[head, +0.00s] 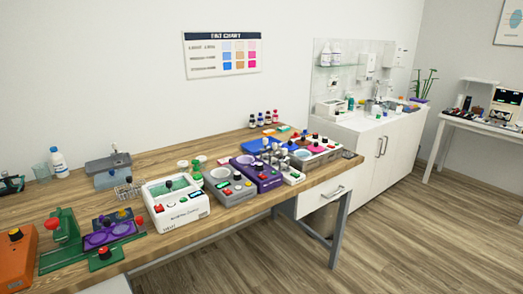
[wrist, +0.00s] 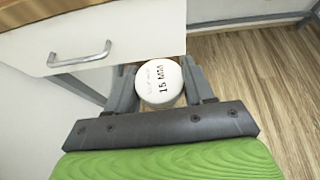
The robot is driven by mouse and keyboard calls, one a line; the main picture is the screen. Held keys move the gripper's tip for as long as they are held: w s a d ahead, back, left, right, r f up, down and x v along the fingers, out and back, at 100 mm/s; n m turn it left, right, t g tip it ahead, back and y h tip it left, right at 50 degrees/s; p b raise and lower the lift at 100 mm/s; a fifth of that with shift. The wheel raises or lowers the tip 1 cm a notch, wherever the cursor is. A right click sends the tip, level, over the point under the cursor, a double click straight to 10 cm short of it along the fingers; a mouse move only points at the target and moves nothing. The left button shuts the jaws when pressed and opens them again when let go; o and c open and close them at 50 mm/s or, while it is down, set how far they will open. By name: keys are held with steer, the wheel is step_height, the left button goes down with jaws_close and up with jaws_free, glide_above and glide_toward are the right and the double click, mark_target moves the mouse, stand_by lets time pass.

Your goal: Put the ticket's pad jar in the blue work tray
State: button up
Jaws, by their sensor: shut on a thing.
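In the wrist view my gripper (wrist: 159,74) is shut on a white round jar (wrist: 154,92), with one finger on each side of it. The jar's flat top faces the camera and reads "15 MM"; smaller print above that is too blurred to read. In the head view I cannot make out my gripper or the held jar. A blue flat thing (head: 262,145), perhaps the blue work tray, lies toward the back right of the wooden bench (head: 150,165), partly hidden by devices in front. I cannot make out a ticket.
In the wrist view a white drawer front with a metal handle (wrist: 80,59) is close at upper left. Several devices crowd the bench, including a white one (head: 175,205) and a purple one (head: 258,176). A sink counter (head: 375,121) stands beyond. Open floor (head: 420,230) lies right.

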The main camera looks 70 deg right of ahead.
steer(key=w+a+f+n+t+y, duration=0.1)
steer(key=w+a+f+n+y, duration=0.2)
steer(key=a, duration=0.6)
step_height(320, 180, down, 3)
steer(key=n+y, duration=0.2)
steer(key=y, duration=0.1)
steer(key=shift+a+f+t, duration=0.15)
steer(key=shift+t, duration=0.15)
steer(key=shift+a+n, duration=0.1)
steer(key=shift+n, duration=0.2)
